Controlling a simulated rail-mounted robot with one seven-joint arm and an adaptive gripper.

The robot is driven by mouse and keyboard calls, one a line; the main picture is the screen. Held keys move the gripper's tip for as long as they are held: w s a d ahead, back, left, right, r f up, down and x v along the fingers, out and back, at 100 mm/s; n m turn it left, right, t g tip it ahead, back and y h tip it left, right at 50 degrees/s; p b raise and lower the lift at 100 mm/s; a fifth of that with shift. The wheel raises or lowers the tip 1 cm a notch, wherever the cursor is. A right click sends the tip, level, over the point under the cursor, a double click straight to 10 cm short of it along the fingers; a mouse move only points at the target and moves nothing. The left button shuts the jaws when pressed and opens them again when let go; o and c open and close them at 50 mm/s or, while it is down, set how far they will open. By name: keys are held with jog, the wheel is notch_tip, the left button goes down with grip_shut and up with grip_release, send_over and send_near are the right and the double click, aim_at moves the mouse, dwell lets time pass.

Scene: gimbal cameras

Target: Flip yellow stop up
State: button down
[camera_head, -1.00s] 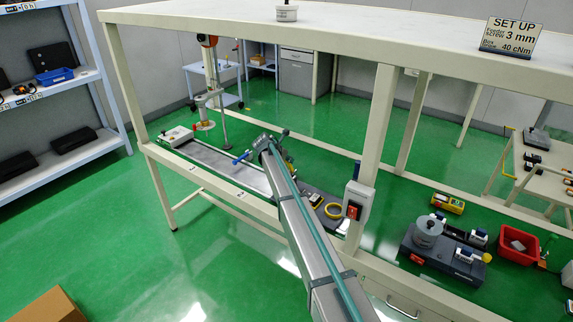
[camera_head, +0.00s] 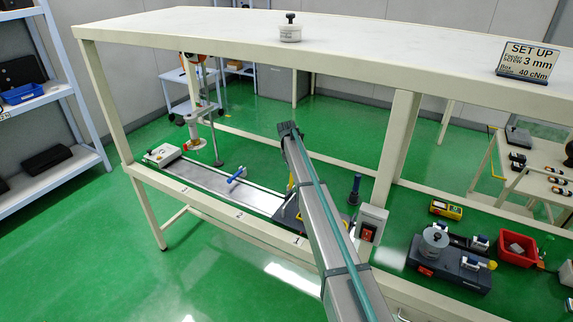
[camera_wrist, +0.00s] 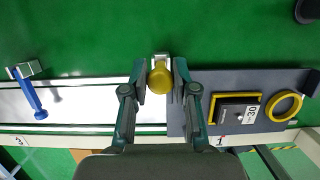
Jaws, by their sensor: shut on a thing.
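The yellow stop (camera_wrist: 160,78) shows in the wrist view as a round yellow knob seen nearly end-on, with a small silver block behind it. Its shaft is hidden, so its exact tilt cannot be told. My gripper (camera_wrist: 160,80) is shut on the knob, one finger on each side. The stop sits at the rail's far edge, beside the left end of the dark plate. In the head view my arm hides the gripper; only a thin yellow strip shows beside the arm.
A blue stop (camera_wrist: 35,97) lies across the metal rail (camera_head: 212,185) to the left. A framed box and a yellow ring (camera_wrist: 284,106) lie on the dark plate to the right. A bench shelf (camera_head: 400,58) overhangs the rail, with a post (camera_head: 398,145) right of my arm.

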jog(key=shift+w+d, duration=0.2)
jog(key=shift+w, duration=0.15)
jog(key=c, duration=1.3)
grip_release()
jog(key=o, duration=0.4)
jog(key=shift+w+d+f, duration=0.15)
jog(key=shift+s, duration=0.2)
jog(key=shift+s+a+r, duration=0.1)
jog(key=shift+a+r, duration=0.1)
jog(key=shift+r, duration=0.3)
jog(key=v, duration=1.1)
jog(key=shift+r, duration=0.15)
jog(key=shift+a, duration=0.1)
